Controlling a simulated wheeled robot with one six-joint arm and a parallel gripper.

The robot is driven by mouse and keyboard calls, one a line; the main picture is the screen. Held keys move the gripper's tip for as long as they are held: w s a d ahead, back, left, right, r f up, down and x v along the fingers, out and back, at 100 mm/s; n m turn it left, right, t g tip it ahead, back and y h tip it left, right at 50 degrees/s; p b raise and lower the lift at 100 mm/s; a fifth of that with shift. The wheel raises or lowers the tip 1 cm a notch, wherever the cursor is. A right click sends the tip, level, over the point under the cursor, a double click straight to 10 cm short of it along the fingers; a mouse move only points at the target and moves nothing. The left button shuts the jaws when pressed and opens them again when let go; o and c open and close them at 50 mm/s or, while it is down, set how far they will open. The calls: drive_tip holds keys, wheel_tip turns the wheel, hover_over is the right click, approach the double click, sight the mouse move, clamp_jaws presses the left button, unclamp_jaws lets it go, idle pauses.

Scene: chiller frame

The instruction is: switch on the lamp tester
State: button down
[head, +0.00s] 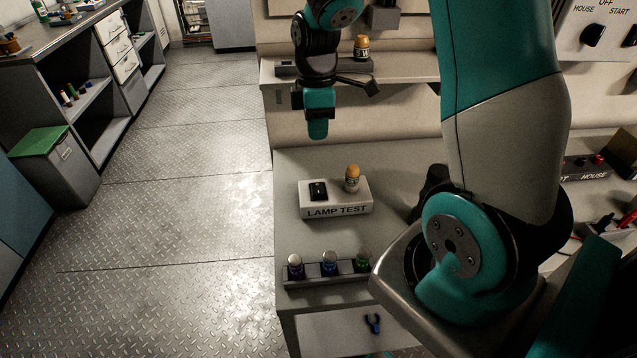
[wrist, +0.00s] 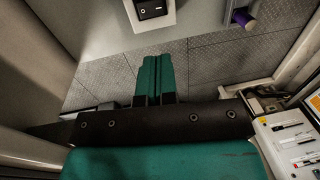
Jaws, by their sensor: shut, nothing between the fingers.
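The lamp tester (head: 336,209), a pale box marked LAMP TEST, stands on the bench. Its black rocker switch (head: 318,190) is on the left of its top, and an amber-capped lamp (head: 352,177) stands upright on the right. In the wrist view, the switch (wrist: 152,8) shows at the top edge on the white box, beyond the fingertips. I cannot tell which way the rocker is set. My gripper (head: 318,130) points down above and behind the tester, apart from it. Its teal fingers (wrist: 155,62) are together and empty.
A rack (head: 328,278) with several coloured-cap lamps stands in front of the tester. A shelf (head: 400,72) with another amber lamp (head: 361,46) is behind my gripper. The bench left of the tester is narrow, then drops to the floor (head: 190,200).

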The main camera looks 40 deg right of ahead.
sight(318, 189)
drive_tip(key=f+p, duration=0.1)
drive_tip(key=f, duration=0.3)
drive_tip(key=s+f, duration=0.1)
drive_tip(key=f, duration=0.4)
drive_tip(key=a+f+p, duration=0.1)
drive_tip(key=f, duration=0.3)
drive_tip(key=shift+s+f+p, duration=0.2)
drive_tip(key=shift+f+p, duration=0.05)
drive_tip(key=shift+p, duration=0.1)
drive_tip(key=shift+f, duration=0.2)
drive_tip(key=shift+f+b, duration=0.3)
drive_tip(key=shift+s+r, duration=0.1)
drive_tip(key=shift+w+d+r+p, duration=0.3)
drive_tip(key=shift+w+d+p, duration=0.1)
drive_tip(key=shift+w, duration=0.25)
